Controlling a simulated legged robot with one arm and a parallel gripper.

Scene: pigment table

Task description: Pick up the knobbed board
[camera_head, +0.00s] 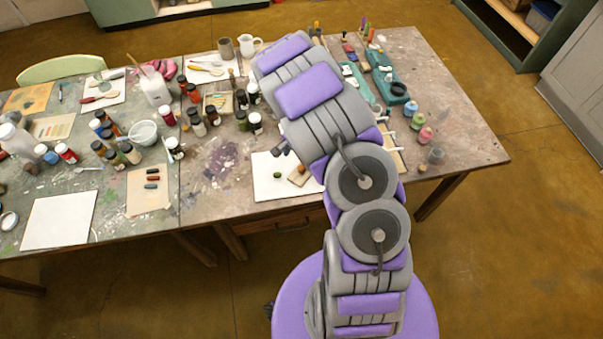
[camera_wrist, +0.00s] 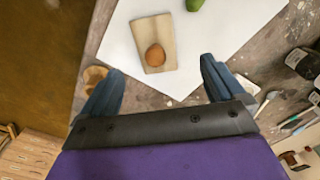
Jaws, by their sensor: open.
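The knobbed board is a small, pale wooden board (camera_wrist: 143,28) with a round brown knob (camera_wrist: 155,55) on its face. It lies on a white sheet or panel (camera_wrist: 228,30). In the head view the board (camera_head: 298,176) shows beside my arm, partly covered by it. My gripper (camera_wrist: 161,68) is open in the wrist view, with a blue finger on each side. The board appears ahead of the gap between the fingers, apart from both. In the head view my arm hides most of the gripper.
A green object (camera_wrist: 194,4) lies on the white sheet near the board. Paint bottles (camera_wrist: 303,63) and brushes (camera_wrist: 300,117) lie to the right in the wrist view. Several jars (camera_head: 255,122) stand behind the sheet. Bare tabletop (camera_head: 215,170) lies left of the sheet.

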